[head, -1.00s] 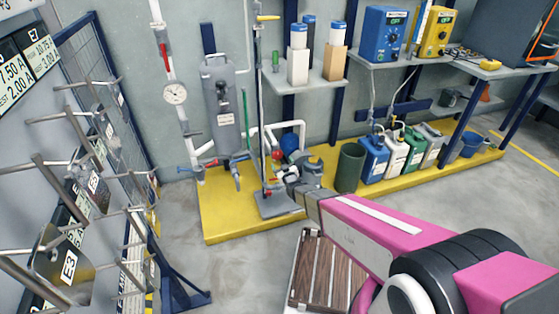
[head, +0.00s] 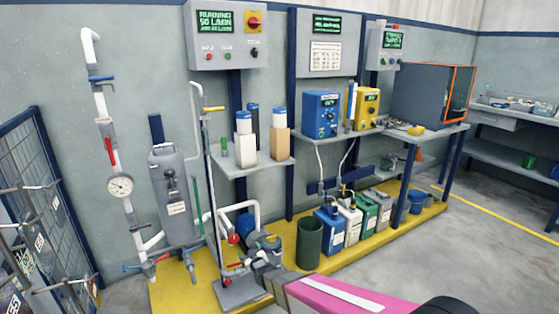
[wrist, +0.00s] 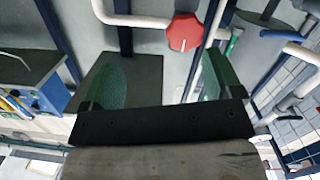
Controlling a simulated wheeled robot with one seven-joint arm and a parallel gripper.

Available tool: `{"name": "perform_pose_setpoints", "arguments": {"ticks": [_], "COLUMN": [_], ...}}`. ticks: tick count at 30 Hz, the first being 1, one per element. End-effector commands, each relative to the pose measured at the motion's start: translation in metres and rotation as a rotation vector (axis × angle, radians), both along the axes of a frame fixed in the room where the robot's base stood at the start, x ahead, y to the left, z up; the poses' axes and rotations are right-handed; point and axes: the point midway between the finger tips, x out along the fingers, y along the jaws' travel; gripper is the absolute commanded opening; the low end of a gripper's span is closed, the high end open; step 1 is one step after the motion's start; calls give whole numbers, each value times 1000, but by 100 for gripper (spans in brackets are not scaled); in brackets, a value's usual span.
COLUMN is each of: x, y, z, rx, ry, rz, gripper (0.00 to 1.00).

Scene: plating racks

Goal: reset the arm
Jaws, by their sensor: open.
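My gripper (wrist: 160,75) shows in the wrist view with its two green finger pads wide apart and nothing between them. In the head view my gripper (head: 258,250) is small, at the end of my pink arm (head: 345,296), low in the middle. It overlaps the pump area at the yellow platform's near side. A red valve handle (wrist: 184,32) on a white pipe appears beyond the fingers in the wrist view. I cannot tell how far the fingers are from it.
A grey tank (head: 175,195), pressure gauge (head: 121,186) and pipes stand left of the arm. A green bin (head: 310,243) and several jugs, including a blue jug (head: 330,230), stand on the yellow platform (head: 400,225). Wire racks (head: 55,205) stand at far left. Open floor (head: 490,240) lies right.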

Motion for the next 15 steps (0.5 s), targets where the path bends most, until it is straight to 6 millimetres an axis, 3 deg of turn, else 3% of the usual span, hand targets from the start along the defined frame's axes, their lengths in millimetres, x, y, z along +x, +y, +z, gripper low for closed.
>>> {"name": "perform_pose_setpoints", "arguments": {"ticks": [8, 15], "x": [12, -17], "y": [-102, -201], "z": [25, 48], "rx": [-97, -153], "ry": [348, 715], "rz": [-171, -338], "gripper": [85, 85]}}
